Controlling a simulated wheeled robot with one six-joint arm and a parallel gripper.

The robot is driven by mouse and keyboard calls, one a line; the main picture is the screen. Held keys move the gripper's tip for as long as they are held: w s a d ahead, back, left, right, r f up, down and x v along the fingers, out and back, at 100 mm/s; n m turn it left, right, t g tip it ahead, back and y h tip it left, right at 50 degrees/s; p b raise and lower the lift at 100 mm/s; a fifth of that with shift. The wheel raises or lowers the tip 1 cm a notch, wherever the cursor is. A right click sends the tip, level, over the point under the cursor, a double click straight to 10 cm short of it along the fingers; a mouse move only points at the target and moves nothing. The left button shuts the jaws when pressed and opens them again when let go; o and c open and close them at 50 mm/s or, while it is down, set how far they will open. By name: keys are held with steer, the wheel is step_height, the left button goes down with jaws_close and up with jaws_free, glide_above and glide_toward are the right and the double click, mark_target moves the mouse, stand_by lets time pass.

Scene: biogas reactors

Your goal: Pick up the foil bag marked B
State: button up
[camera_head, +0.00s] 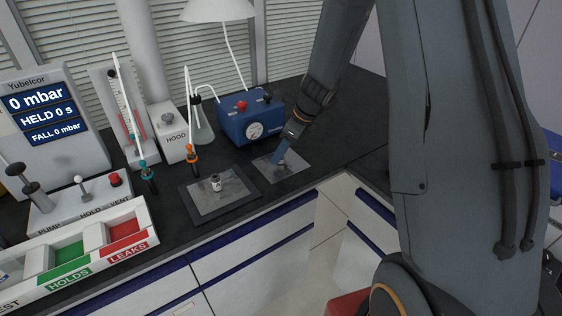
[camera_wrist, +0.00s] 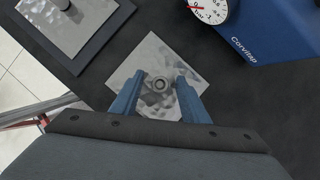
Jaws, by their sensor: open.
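A square silver foil bag (camera_wrist: 146,58) with a round grey fitting (camera_wrist: 160,85) on top lies flat on the dark bench. It also shows in the head view (camera_head: 291,170), at the right. My gripper (camera_wrist: 158,93) is open above this bag, with its blue fingers on either side of the fitting; I cannot tell whether they touch it. A second foil bag (camera_head: 207,202) with an upright fitting lies on a dark pad to the left. It also shows in the wrist view (camera_wrist: 42,12). I cannot read a letter B on either bag.
A blue pump box (camera_head: 247,118) with a gauge stands just behind the bag. A flask (camera_head: 202,128), a white HOOD block (camera_head: 173,135) and a pressure console (camera_head: 50,115) stand farther left. A tray with green HOLDS (camera_head: 68,252) and red LEAKS sections is at front left.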

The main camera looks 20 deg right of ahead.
steer(key=shift+w+a+f, duration=0.1)
steer(key=shift+a+f, duration=0.05)
steer(key=shift+f, duration=0.25)
jaws_close()
steer(key=shift+r, duration=0.1)
